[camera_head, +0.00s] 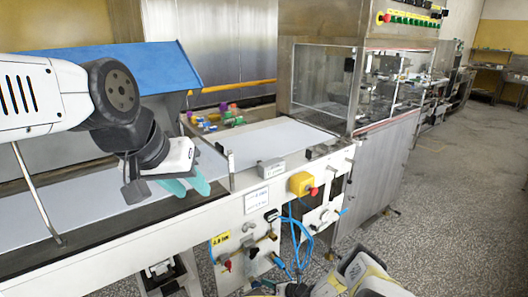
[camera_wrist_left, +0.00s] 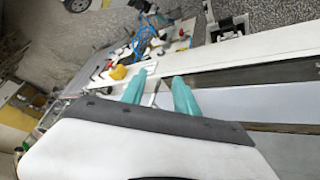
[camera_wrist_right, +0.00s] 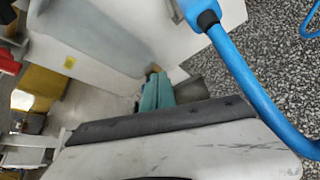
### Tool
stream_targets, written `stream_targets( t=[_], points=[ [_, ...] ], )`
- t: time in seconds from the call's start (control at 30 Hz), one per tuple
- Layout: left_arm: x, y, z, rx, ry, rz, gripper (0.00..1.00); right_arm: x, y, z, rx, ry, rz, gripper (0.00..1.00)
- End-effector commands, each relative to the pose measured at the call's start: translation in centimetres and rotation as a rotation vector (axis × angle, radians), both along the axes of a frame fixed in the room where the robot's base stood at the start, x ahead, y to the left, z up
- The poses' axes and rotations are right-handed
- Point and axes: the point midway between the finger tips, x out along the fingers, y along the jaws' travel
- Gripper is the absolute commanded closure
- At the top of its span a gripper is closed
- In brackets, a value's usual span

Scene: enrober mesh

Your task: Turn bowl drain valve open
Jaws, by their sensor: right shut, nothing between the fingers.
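My left gripper (camera_head: 187,187) hangs above the conveyor belt in the head view, its teal fingers apart and empty; the open fingers also show in the left wrist view (camera_wrist_left: 160,88). My right arm enters at the bottom of the head view, below the machine's front panel, with its fingertips out of sight there. In the right wrist view my right gripper (camera_wrist_right: 157,92) has its teal fingers together with nothing between them. A blue hose with a dark fitting (camera_wrist_right: 208,18) passes beside it, apart from the fingers. I cannot tell which fitting is the bowl drain valve.
The front panel (camera_head: 245,238) carries several knobs and blue hoses (camera_head: 293,235). A yellow box with a red button (camera_head: 301,184) sits at its upper right. A white conveyor belt (camera_head: 275,138) runs toward a clear enclosure. Speckled floor (camera_head: 440,200) is open at right.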

Motion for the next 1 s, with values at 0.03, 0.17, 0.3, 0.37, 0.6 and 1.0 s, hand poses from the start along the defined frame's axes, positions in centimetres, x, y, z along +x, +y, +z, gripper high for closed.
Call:
stream_targets(
  t=[0.03,0.17,0.3,0.37,0.6,1.0],
  points=[
    [0.0,0.0,0.0,0.000,0.000,0.000,0.64,-0.5,-0.5,0.0,0.000,0.001,-0.003,1.00],
    [0.0,0.0,0.0,0.000,0.000,0.000,0.64,-1.8,-1.4,0.1,0.003,0.002,-0.003,1.00],
    [0.0,0.0,0.0,0.000,0.000,0.000,0.64,-3.1,-2.4,0.0,0.002,0.001,-0.003,1.00],
    [0.0,0.0,0.0,0.000,0.000,0.000,0.64,-3.6,-2.7,0.1,0.001,-0.001,-0.001,1.00],
    [0.0,0.0,0.0,0.000,0.000,0.000,0.64,-4.2,-3.0,0.1,0.001,-0.001,0.001,1.00],
    [0.0,0.0,0.0,0.000,0.000,0.000,1.00,-0.8,-4.2,5.4,-0.074,-0.112,0.130,1.00]
  ],
)
